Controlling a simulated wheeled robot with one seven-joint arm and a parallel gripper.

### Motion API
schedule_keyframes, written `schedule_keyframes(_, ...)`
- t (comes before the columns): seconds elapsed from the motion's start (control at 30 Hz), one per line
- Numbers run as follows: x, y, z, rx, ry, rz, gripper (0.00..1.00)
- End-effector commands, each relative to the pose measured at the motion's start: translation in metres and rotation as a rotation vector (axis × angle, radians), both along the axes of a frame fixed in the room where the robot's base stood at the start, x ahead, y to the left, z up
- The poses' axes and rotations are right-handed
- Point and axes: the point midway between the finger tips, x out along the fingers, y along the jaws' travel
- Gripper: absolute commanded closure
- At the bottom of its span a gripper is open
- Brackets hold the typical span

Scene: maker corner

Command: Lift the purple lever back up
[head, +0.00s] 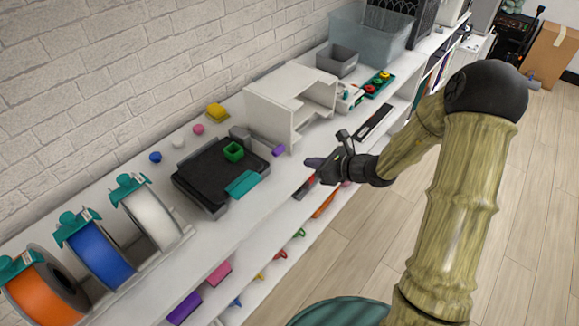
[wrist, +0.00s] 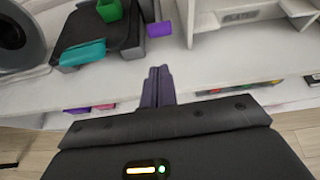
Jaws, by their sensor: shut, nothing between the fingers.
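The purple lever (head: 278,150) is a small block-like piece at the right side of a black flat-bed machine (head: 205,190) on the white shelf. It sits low, close to the shelf top. In the wrist view the lever (wrist: 159,29) shows beyond my fingertips, by a dark grey bar on the machine's side; how it joins the machine is not clear. My gripper (head: 311,166) is shut and empty, over the shelf's front edge, to the right of the lever and apart from it. In the wrist view my closed fingers (wrist: 159,72) point toward the lever.
A green hollow cube (head: 233,151) and a teal block (head: 242,183) are on the machine. A white open cabinet (head: 290,103) stands close behind the lever. Spools (head: 150,218) stand at left. Shelf space in front of the lever looks clear.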

Motion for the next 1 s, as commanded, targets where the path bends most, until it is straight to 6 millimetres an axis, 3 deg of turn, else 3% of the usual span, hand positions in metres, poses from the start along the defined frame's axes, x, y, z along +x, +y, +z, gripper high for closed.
schedule_keyframes(0.47, 0.006, 0.001, -0.003, 0.018, 0.006, -0.026, 1.0)
schedule_keyframes(1.0, 0.049, 0.057, -0.039, 0.018, 0.007, -0.024, 1.0)
